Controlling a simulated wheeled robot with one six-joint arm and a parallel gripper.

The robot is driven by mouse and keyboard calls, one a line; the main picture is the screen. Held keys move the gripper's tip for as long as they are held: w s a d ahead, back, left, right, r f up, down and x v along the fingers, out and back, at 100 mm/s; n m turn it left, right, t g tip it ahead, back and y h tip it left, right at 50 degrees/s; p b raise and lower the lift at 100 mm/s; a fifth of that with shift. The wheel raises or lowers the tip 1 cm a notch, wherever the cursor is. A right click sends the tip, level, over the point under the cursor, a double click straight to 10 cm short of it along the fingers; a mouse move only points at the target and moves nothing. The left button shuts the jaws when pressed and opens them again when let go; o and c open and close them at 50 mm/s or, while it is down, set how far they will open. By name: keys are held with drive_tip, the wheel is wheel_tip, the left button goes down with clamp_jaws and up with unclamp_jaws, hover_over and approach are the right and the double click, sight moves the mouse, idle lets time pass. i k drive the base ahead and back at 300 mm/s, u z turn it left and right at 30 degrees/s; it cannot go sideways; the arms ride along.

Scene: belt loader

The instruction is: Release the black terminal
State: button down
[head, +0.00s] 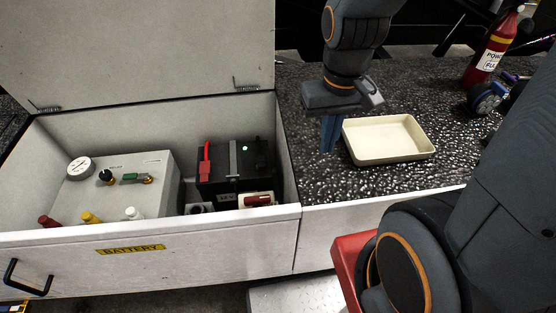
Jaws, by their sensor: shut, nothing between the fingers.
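A black battery (236,188) sits in the right part of the open white battery box (150,228). A red clamp or lever (205,163) stands at its left end, and a grey strap (233,158) crosses its middle. A black terminal cannot be told apart from the dark battery. My gripper (329,148) has blue fingers that point down, close together and shut, with nothing in them. It is to the right of the box, at the left edge of a cream tray (369,160), over the dark textured deck. The tray looks empty.
The box lid (140,45) stands open behind it. A grey unit (115,190) with a gauge and coloured caps fills the box's left. A red switch (257,199) is in front of the battery.

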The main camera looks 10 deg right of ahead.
sight(259, 161)
drive_tip(key=z, duration=2.5)
drive_tip(key=k, duration=1.5)
drive_tip(key=u, duration=1.7)
drive_tip(key=i, duration=0.5)
drive_tip(key=u, duration=0.1)
